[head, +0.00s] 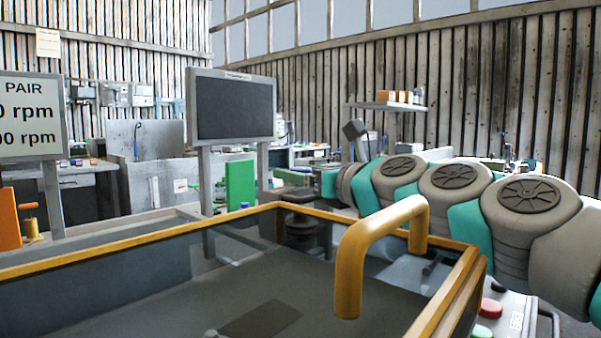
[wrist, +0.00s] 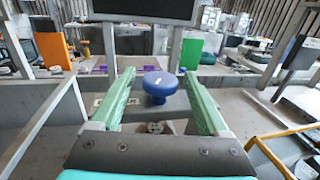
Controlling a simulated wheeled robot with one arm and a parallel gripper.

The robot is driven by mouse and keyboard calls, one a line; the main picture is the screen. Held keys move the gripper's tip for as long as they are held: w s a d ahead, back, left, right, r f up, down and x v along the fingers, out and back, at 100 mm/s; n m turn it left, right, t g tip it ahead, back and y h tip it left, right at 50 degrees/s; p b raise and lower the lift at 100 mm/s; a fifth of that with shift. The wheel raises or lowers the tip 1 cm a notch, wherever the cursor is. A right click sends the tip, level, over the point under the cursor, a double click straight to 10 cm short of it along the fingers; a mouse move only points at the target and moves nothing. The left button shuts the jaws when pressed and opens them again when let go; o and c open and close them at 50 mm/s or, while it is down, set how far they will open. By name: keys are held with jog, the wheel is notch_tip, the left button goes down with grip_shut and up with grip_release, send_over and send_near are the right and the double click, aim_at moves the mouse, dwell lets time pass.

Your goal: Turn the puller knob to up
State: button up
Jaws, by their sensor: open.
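A round blue knob (wrist: 160,82) on a short blue stem, likely the puller knob, shows in the wrist view. A small pale mark is on its top; I cannot tell which setting it points at. My gripper (wrist: 158,76) is open, with its two green fingers on either side of the knob. Gaps show between the knob and both fingers, and nothing is held. In the head view my arm reaches in from the right, and I cannot make out the knob or the fingers there.
A yellow-edged clear guard with a thick yellow handle (head: 352,255) fills the front of the head view. A dark screen (head: 233,107) stands behind it. A green block (head: 240,184) and an orange block (head: 9,218) stand further back. Red and green buttons sit at lower right.

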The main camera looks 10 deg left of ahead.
jog(key=shift+w+a, duration=0.1)
jog(key=shift+c, duration=0.2)
grip_shut()
dwell(0.5)
